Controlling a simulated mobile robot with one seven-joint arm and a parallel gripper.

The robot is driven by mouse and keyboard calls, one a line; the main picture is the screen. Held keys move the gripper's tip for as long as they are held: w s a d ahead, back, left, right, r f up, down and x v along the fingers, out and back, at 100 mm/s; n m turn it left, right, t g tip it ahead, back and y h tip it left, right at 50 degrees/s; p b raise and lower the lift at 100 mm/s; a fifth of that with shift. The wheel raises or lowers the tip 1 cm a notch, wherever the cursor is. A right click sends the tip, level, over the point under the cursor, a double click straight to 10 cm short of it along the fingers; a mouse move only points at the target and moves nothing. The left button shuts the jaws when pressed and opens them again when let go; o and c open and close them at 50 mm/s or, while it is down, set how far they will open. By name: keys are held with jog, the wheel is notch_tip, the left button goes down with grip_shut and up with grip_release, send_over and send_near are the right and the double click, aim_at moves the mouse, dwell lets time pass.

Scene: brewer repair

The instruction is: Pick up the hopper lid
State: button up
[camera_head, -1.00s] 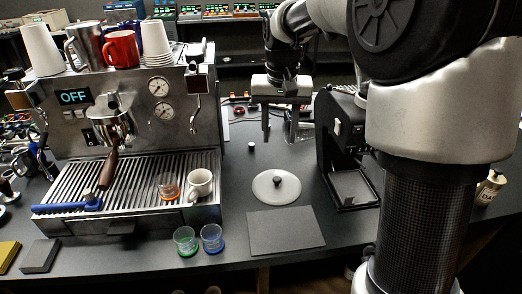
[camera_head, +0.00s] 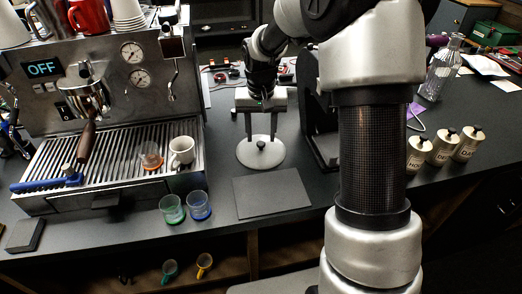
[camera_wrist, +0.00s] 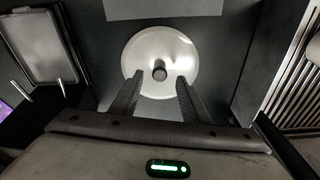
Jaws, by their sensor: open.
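The hopper lid (camera_head: 246,156) is a round pale translucent disc with a dark knob (camera_head: 261,144) at its centre. It lies flat on the dark counter between the espresso machine and the black grinder. In the wrist view the lid (camera_wrist: 178,50) is ahead of the fingers, with its knob (camera_wrist: 159,74) roughly in line with the gap between them. My gripper (camera_head: 261,137) points down over the lid, its fingers apart and empty. In the wrist view the fingertips (camera_wrist: 158,76) overlap the lid's near part. I cannot tell how high they are above it.
The espresso machine (camera_head: 30,125) stands at left and the black grinder (camera_head: 318,115) right beside my gripper. A dark mat (camera_head: 271,194) lies in front of the lid. Green (camera_head: 172,209) and blue (camera_head: 199,206) cups stand left of the mat. Labelled canisters (camera_head: 443,147) stand at right.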

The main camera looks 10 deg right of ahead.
aim_at(261, 143)
jog(key=shift+w+f, duration=0.15)
jog(key=shift+f, duration=0.65)
jog(key=shift+w+f, duration=0.15)
jog(key=shift+f, duration=0.6)
grip_shut()
